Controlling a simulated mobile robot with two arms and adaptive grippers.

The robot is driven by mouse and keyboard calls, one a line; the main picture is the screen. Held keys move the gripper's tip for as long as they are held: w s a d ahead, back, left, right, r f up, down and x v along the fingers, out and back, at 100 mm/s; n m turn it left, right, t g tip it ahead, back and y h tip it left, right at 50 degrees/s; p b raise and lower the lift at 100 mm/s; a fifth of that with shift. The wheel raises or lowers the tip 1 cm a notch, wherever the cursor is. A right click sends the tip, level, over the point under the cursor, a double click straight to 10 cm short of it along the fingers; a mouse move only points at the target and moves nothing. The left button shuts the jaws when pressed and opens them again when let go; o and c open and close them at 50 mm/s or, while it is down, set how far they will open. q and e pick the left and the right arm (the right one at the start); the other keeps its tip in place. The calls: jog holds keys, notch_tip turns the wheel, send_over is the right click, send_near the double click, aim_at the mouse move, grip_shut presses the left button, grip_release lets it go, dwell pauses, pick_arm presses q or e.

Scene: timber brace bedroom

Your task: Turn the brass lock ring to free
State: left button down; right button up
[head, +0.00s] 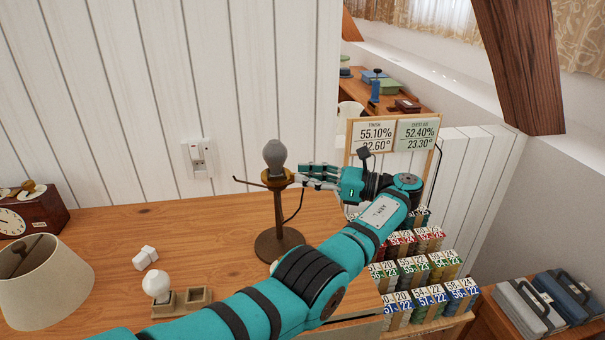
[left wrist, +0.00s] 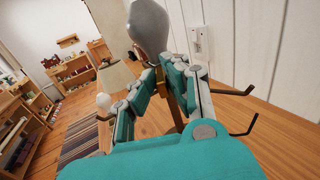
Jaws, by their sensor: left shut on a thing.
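A dark lamp stand (head: 279,243) stands upright on the wooden desk, with a grey bulb (head: 275,155) at its top. The brass lock ring (head: 270,179) sits just below the bulb, and thin dark prongs stick out there. My left gripper (head: 298,177) reaches it from the right and is shut on the ring. In the left wrist view the fingers (left wrist: 172,78) lie on either side of the brass part below the grey bulb (left wrist: 148,27). The fingers hide much of the ring, so its turn position cannot be read. My right gripper is not in view.
A white bulb (head: 156,284) stands by a small wooden holder (head: 196,297) at the front left. A lampshade (head: 40,283) and a clock (head: 33,214) are on the far left. A wall outlet (head: 199,158) is behind. Racks of numbered tags (head: 428,262) stand at the right.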

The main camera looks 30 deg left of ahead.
pick_arm(q)
jog(key=shift+s, duration=0.1)
jog(key=c, duration=1.5)
grip_release()
jog(key=shift+o, duration=0.5)
notch_tip(320, 180, up, 10)
jog(key=shift+f, duration=0.1)
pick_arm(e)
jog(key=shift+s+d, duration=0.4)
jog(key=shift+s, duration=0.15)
